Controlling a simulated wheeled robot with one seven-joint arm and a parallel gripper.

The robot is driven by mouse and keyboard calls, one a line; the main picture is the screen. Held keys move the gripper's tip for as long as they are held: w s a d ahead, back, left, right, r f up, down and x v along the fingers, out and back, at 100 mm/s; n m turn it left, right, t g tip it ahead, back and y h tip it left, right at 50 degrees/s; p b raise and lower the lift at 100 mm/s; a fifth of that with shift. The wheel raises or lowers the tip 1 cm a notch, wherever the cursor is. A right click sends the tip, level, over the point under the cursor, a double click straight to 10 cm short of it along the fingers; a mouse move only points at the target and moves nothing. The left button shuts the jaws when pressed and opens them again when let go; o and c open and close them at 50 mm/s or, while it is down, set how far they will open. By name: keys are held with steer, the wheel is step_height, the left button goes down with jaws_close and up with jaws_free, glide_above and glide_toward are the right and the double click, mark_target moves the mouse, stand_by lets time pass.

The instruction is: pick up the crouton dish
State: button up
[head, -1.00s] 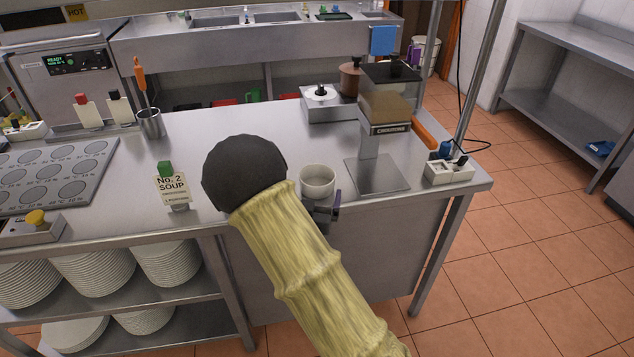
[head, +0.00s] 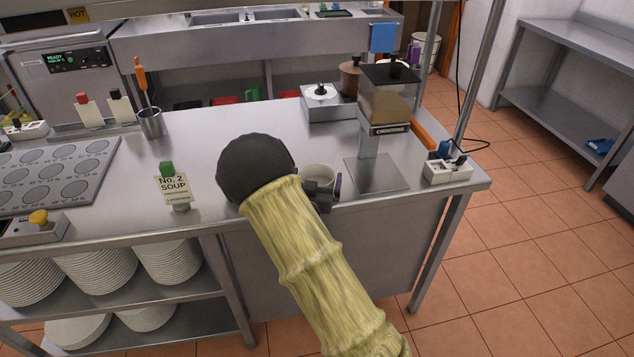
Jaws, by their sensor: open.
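The crouton dish is a small round white bowl (head: 319,173) on the steel counter, left of the crouton dispenser's (head: 384,105) base plate. My gripper (head: 326,189) is at the dish's near side, and its open jaws partly cover the dish's front and right side. A dark purple-grey finger shows at the right of the dish. My arm hides the lower left of the dish and much of the gripper. I cannot tell whether the fingers touch the dish.
A "No. 2 SOUP" card (head: 174,187) stands to the left. A steel cup (head: 151,123) with an orange-handled tool is behind it. A white switch box (head: 447,171) sits at the counter's right end. The counter behind the dish is clear.

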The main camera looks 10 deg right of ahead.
stand_by(0.4)
steer(key=c, duration=0.9)
steer(key=shift+r, duration=0.1)
step_height(320, 180, up, 10)
steer(key=shift+f, duration=0.1)
